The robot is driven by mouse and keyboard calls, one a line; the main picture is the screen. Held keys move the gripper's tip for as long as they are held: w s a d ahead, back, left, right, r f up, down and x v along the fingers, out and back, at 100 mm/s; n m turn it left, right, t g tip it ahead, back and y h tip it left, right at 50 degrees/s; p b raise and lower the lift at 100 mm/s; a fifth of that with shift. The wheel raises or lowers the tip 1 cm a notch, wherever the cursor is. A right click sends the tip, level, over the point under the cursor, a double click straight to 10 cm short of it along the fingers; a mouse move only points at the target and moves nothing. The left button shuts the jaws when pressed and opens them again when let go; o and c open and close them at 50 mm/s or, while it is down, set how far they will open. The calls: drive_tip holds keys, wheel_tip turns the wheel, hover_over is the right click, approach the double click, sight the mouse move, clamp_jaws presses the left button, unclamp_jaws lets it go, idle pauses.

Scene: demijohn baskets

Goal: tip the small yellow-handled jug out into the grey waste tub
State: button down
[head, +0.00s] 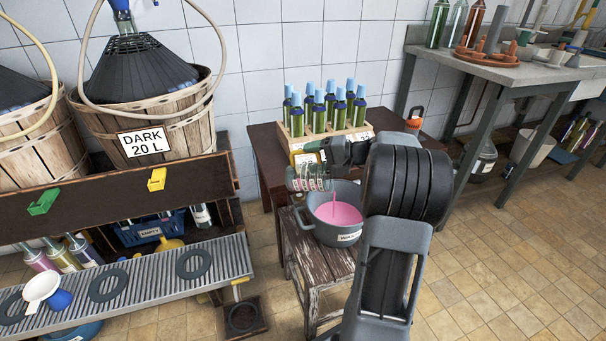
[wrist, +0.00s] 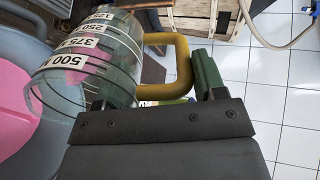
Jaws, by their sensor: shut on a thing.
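The small clear jug (head: 308,178) is tipped on its side over the grey waste tub (head: 316,229). In the wrist view the jug (wrist: 88,62) shows printed measure marks, and its yellow handle (wrist: 184,66) lies between the two green fingers. My gripper (head: 347,152) is shut on this handle; it also shows in the wrist view (wrist: 163,82). A thin pink stream falls into pink liquid (head: 340,213) in the tub. The tub stands on a worn wooden stool (head: 325,263).
A wooden rack of green bottles with blue caps (head: 325,112) stands on a dark table just behind the tub. A basket labelled DARK 20 L (head: 180,135) stands on a shelf at left. A grey bench (head: 500,72) is at back right. The tiled floor at right is clear.

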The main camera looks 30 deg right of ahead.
drive_tip(key=shift+s+d+r+t+y+b, duration=0.25)
drive_tip(key=shift+s+d+t+y+b, duration=0.05)
drive_tip(key=shift+s+d+t+b, duration=0.1)
drive_tip(key=shift+w+a, duration=0.1)
drive_tip(key=shift+w, duration=0.05)
drive_tip(key=shift+w+a+f+g+h+p, duration=0.1)
drive_tip(key=shift+w+a+g+h+p, duration=0.3)
drive_tip(key=shift+h+p, duration=0.15)
drive_tip(key=shift+f, duration=0.25)
idle(1.1)
